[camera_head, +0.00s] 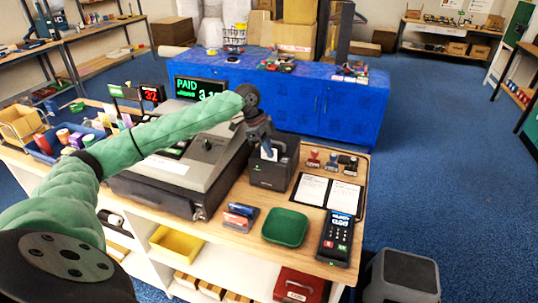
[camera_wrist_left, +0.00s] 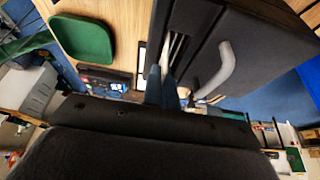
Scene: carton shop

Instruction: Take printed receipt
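The black receipt printer (camera_head: 272,174) stands on the wooden counter, right of the grey cash register (camera_head: 185,165). My left gripper (camera_head: 267,148) points down at the printer's top. In the left wrist view the dark printer (camera_wrist_left: 235,50) fills the upper middle. A thin pale strip, seemingly the receipt (camera_wrist_left: 165,55), shows edge-on by its slot. The bluish fingertips of my left gripper (camera_wrist_left: 162,85) are close together at this strip. Whether they are clamped on it is not clear. My right gripper is not in view.
Several stamps (camera_head: 332,160) stand behind the clipboard. A lit display (camera_head: 200,87) rises behind the register. Blue floor is open at right.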

